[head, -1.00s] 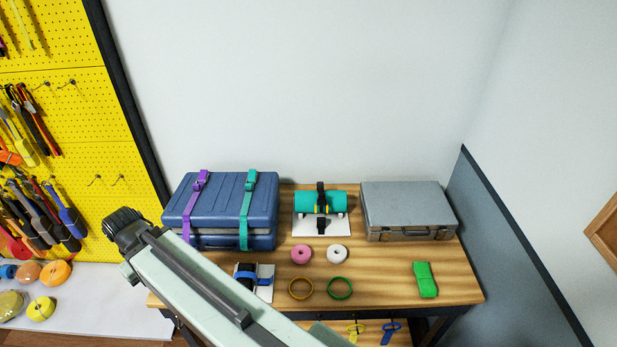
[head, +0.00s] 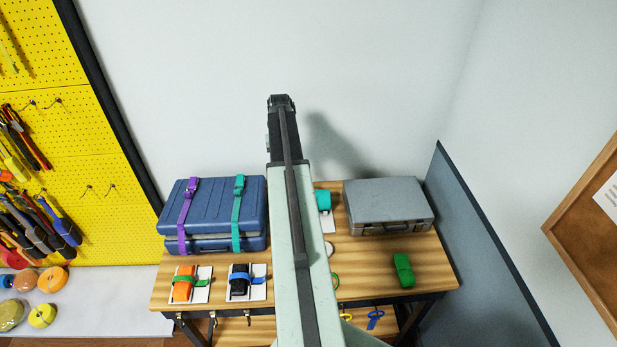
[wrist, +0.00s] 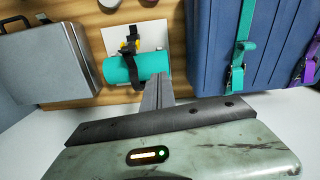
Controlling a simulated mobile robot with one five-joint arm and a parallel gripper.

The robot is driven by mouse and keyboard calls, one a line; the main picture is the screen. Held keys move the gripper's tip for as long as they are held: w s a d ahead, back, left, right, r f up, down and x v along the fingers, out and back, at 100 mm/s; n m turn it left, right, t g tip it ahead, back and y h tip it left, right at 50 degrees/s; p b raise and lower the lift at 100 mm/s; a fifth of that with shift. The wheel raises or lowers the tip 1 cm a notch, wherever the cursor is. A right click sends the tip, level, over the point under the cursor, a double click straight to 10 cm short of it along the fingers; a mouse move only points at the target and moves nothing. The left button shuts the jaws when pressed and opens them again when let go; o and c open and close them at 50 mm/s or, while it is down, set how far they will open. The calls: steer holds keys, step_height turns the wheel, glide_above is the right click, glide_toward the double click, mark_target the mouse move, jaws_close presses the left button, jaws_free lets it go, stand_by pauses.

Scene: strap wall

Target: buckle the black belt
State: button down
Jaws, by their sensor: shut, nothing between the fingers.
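The black belt (wrist: 134,70) crosses a teal roll (wrist: 122,68) on a white board (wrist: 153,33) in the wrist view. In the head view my arm hides the belt and most of the roll; only the roll's right end (head: 324,200) shows. My gripper (head: 281,101) is high in front of the wall, above the bench. In the wrist view its shut, empty fingers (wrist: 157,90) overlap the roll's lower right edge, apparently without holding it.
A blue case (head: 212,208) with purple and teal straps stands left of the roll, a grey case (head: 388,207) right. In front lie an orange roll (head: 183,288), a black roll (head: 240,280) and a green bundle (head: 403,269). The right bench front is partly clear.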

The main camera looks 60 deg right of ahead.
steer(key=s+d+r+m, duration=0.1)
steer(key=s+d, duration=0.5)
steer(key=d, duration=0.1)
steer(key=f+b, duration=1.1)
steer(key=shift+w+a+f, duration=0.1)
steer(key=shift+w+a, duration=0.15)
steer(key=shift+a, duration=0.1)
steer(key=s+a, duration=0.2)
steer(key=shift+a+r, duration=0.3)
steer(key=shift+a, duration=0.05)
steer(key=shift+s+a, duration=0.2)
steer(key=shift+a, duration=0.1)
